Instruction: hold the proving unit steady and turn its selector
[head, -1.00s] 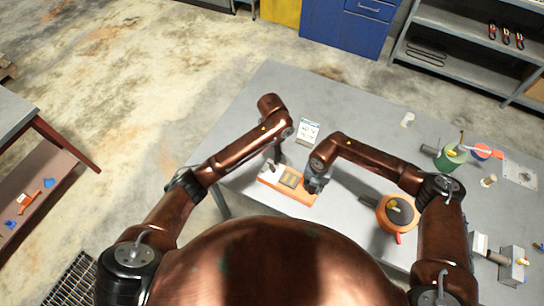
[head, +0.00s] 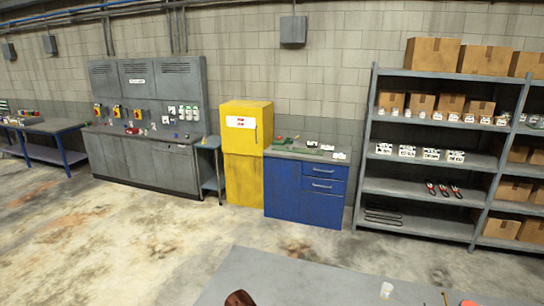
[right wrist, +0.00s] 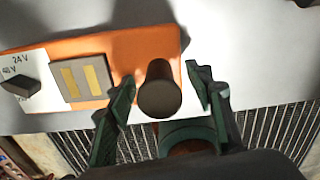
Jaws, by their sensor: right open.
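The proving unit (right wrist: 115,48) is an orange block in the right wrist view, lying on the grey table. A white label marked 24 V and 48 V is at its left end, with the small black selector (right wrist: 22,88) on it. Beside that is a grey panel (right wrist: 82,80) with two gold strips. A dark round post (right wrist: 158,98) stands at the right end. My right gripper (right wrist: 161,80) is open, its green fingers on either side of the post with small visible gaps. My left gripper is out of view, and the head view does not show the unit.
The head view shows the table's far edge (head: 300,265) with a white cup (head: 386,290) on it. Beyond open floor stand a blue cabinet (head: 305,190), a yellow cabinet (head: 245,165) and grey shelving (head: 415,190). A floor grating (right wrist: 270,130) shows below the table edge in the wrist view.

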